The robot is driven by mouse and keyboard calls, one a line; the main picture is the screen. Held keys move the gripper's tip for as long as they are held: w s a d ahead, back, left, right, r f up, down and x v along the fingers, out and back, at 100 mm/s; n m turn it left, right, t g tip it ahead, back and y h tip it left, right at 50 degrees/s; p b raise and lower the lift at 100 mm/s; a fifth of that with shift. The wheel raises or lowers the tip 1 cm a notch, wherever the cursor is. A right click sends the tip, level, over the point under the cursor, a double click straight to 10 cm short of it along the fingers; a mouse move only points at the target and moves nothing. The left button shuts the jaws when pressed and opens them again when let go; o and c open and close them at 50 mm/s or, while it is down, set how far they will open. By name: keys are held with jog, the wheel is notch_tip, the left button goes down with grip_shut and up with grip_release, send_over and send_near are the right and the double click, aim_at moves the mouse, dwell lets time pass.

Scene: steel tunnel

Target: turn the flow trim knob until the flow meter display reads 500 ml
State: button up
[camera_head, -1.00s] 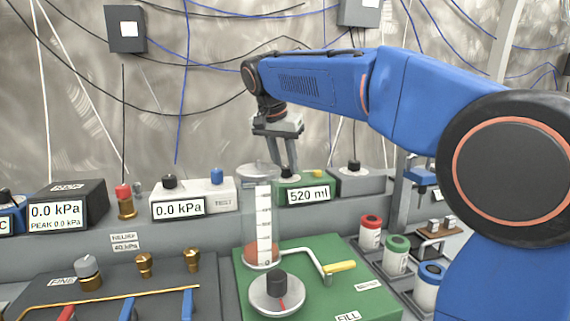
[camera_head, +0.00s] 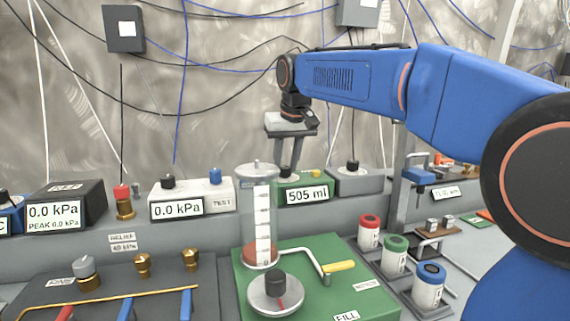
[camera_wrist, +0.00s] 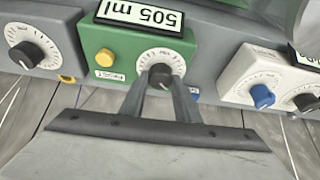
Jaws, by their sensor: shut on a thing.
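The flow meter is a green box (camera_wrist: 118,60) with a display (camera_head: 307,195) reading 505 ml; the display also shows at the top of the wrist view (camera_wrist: 140,14). Its black flow trim knob (camera_wrist: 160,75) sits on a white dial with printed marks. My gripper (camera_wrist: 160,88) is shut on this knob, with a fingertip on either side of it. A yellow button (camera_wrist: 105,57) is beside the dial.
A grey box with a black knob (camera_wrist: 33,52) and a white box with a blue knob (camera_wrist: 262,96) flank the meter closely. A clear graduated cylinder (camera_head: 257,205) stands in front on a green plate (camera_head: 370,292). Several colored cans stand to the right.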

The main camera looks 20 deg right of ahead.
jog(key=shift+d+n+y, duration=0.1)
jog(key=shift+n+y, duration=0.3)
jog(key=shift+n, duration=0.7)
jog(key=o, duration=1)
jog(key=shift+o, duration=0.2)
jog(key=shift+r, duration=0.15)
jog(key=v, duration=1.7)
jog(key=shift+d+r, duration=0.1)
jog(key=shift+d, duration=0.05)
